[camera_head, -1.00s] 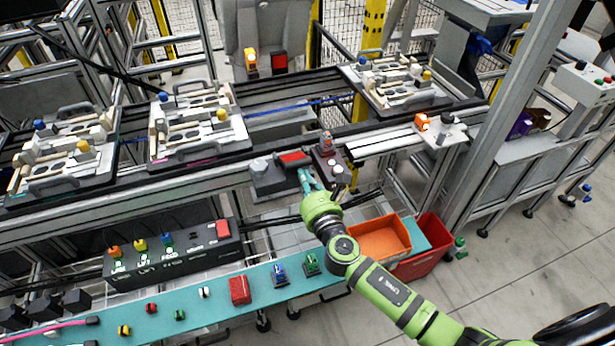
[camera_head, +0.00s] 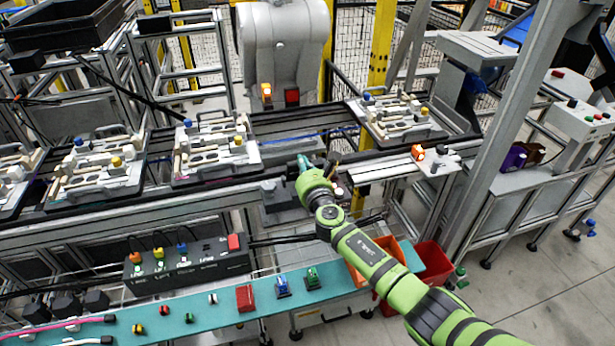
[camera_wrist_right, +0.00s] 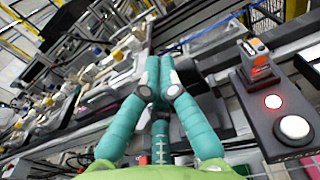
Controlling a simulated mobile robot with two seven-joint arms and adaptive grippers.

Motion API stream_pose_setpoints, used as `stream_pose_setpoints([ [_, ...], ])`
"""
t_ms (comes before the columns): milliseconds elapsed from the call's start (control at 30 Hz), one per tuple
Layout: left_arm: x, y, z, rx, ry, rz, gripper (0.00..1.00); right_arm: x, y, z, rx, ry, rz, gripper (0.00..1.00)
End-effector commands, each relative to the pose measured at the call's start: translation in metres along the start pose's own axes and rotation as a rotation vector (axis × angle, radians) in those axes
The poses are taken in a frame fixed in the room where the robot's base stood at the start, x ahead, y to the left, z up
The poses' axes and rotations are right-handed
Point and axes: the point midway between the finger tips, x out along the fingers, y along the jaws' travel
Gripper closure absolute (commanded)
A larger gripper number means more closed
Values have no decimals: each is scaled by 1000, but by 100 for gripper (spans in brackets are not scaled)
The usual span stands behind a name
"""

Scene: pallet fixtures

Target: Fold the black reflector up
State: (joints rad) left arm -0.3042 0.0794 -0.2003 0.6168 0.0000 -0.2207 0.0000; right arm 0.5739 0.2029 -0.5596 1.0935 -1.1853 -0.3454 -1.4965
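My right gripper (camera_head: 305,164) has teal fingers and hangs over the front edge of the conveyor, at the small grey and black boxes. In the right wrist view its fingertips (camera_wrist_right: 158,82) are drawn together, with no clear object between them. I cannot pick out the black reflector with certainty; the gripper and arm cover much of that spot. In the right wrist view a dark control box (camera_wrist_right: 265,110) stands to the right of the fingers, apart from them. It carries an orange and grey part (camera_wrist_right: 260,62), a red lit button and a white button. My left gripper is not in view.
Several pallet fixtures (camera_head: 212,148) sit along the conveyor. A dark switch box (camera_head: 190,263) and a teal shelf (camera_head: 215,325) with small parts lie in front. Orange (camera_head: 358,275) and red (camera_head: 433,262) bins are partly behind my arm. A grey post (camera_head: 510,140) stands at the right.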

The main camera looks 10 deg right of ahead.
Motion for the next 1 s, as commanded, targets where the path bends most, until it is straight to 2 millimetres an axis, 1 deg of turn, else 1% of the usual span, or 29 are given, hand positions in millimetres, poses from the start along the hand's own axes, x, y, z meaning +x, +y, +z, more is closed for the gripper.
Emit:
stream_pose_setpoints([
  [100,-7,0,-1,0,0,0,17,9,0,6,-1,0,0,100],
  [400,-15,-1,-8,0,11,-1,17,19,0,8,0,22,1,100],
  [1000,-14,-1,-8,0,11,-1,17,19,0,6,0,26,0,100],
])
